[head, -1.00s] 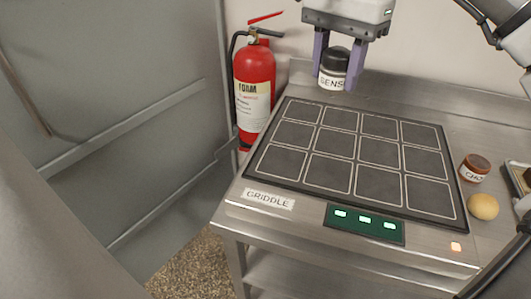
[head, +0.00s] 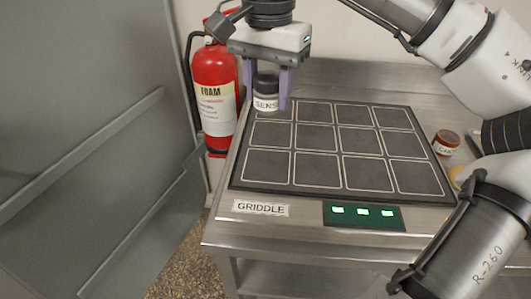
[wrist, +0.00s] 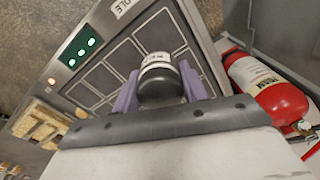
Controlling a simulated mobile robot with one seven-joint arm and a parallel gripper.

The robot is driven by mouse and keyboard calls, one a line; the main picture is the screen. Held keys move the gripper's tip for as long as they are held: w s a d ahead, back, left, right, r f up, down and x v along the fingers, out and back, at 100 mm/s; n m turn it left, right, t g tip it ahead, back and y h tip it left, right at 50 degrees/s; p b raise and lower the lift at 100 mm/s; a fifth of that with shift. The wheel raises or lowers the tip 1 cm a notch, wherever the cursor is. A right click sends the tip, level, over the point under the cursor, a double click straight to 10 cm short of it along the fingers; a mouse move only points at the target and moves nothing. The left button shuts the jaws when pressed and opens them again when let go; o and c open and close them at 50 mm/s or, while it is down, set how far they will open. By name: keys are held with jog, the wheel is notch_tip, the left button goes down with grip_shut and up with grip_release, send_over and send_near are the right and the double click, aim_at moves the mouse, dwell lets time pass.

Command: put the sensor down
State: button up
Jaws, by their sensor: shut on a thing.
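The sensor (head: 266,93) is a small dark-capped cylinder with a white label reading "SENS". My gripper (head: 267,95) is shut on it, with a purple finger on each side. The sensor is at the back left corner area of the griddle (head: 300,190), a black plate marked into outlined squares. In the wrist view the sensor (wrist: 160,78) sits between the purple fingers with griddle squares behind it. I cannot tell whether its base touches the griddle.
A red foam extinguisher (head: 217,95) stands just left of the griddle. A brown labelled jar (head: 446,142) stands right of the griddle. A green-lit panel (head: 364,215) and a GRIDDLE label (head: 261,208) are at the front. Most griddle squares are clear.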

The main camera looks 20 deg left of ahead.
aim_at(267, 165)
notch_tip(267, 165, down, 14)
jog(key=shift+r, duration=0.2)
jog(key=shift+f, duration=0.15)
jog(key=o, duration=1.1)
notch_tip(267, 165, up, 12)
jog(key=shift+r, duration=0.2)
